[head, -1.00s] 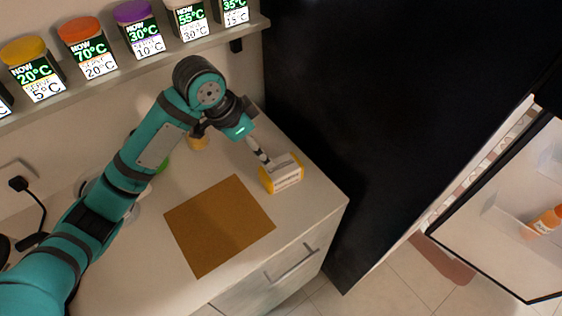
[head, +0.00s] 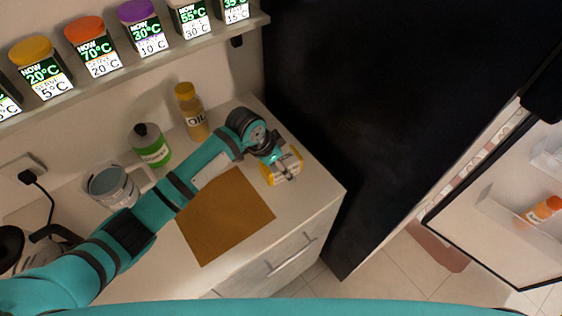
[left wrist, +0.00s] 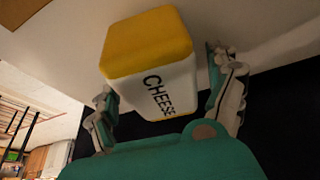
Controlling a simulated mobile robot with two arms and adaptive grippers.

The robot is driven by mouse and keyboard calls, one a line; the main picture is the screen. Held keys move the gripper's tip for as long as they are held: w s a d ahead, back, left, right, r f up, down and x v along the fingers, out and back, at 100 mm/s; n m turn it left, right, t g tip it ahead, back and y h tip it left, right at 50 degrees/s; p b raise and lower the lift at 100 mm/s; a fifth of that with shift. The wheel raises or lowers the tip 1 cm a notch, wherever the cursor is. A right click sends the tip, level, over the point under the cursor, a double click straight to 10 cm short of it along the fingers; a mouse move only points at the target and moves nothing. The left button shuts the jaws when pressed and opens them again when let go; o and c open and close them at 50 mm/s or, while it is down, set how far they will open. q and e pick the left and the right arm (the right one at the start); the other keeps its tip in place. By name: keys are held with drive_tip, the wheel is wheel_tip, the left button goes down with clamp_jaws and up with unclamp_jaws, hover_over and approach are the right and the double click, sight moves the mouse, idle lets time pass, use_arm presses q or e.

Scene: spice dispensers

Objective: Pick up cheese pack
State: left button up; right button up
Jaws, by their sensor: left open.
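The cheese pack (head: 268,180) is a white block with yellow ends, on the counter near its right edge. In the left wrist view the pack (left wrist: 150,48) shows a yellow face and a white side lettered CHEESE. My left gripper (head: 282,171) is at the pack and partly covers it in the head view. In the left wrist view its open fingers (left wrist: 164,76) stand on either side of the pack's near part, with a visible gap at the right finger. Whether the left finger touches the pack is unclear. My right gripper is not in view.
A brown mat (head: 228,215) lies on the counter (head: 315,190) left of the pack. An oil bottle (head: 192,112), a green-labelled bottle (head: 150,146) and a grey container (head: 112,187) stand behind my arm. Spice jars line a shelf (head: 150,64) above. A black panel stands right of the counter.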

use_arm(q)
drive_tip(key=shift+w+d+f, duration=0.1)
drive_tip(key=shift+f, duration=0.35)
drive_tip(key=shift+f, duration=0.2)
idle(0.4)
drive_tip(key=c, duration=1.4)
